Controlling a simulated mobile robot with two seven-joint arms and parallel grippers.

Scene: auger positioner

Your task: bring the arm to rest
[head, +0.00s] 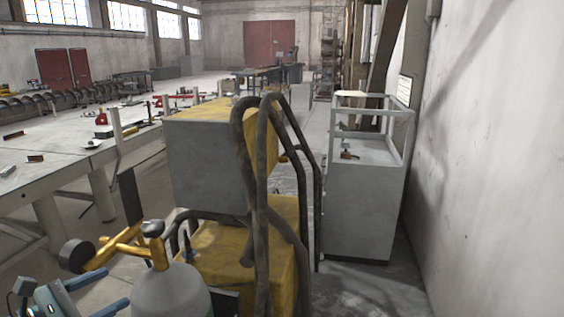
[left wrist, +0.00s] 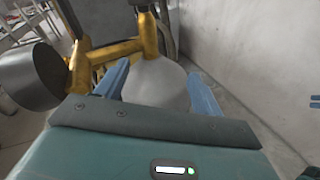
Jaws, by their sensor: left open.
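My left gripper (head: 116,287) is low at the left of the head view. Its two blue fingers are apart and nothing is held between them. In the left wrist view the open fingers (left wrist: 158,70) point toward a grey gas cylinder (left wrist: 160,84), whose rounded top shows beyond and between them. I cannot tell the exact gap. In the head view the cylinder (head: 170,292) stands just right of the fingers, with a yellow valve fitting (head: 125,240) and a dark round gauge (head: 76,255) above them.
A yellow and grey machine (head: 210,160) with thick dark hoses (head: 262,180) stands close behind the cylinder. A grey cabinet (head: 362,205) is at the right, near the wall (head: 490,150). A long workbench (head: 60,165) with tools runs along the left. Floor is open between the cabinet and machine.

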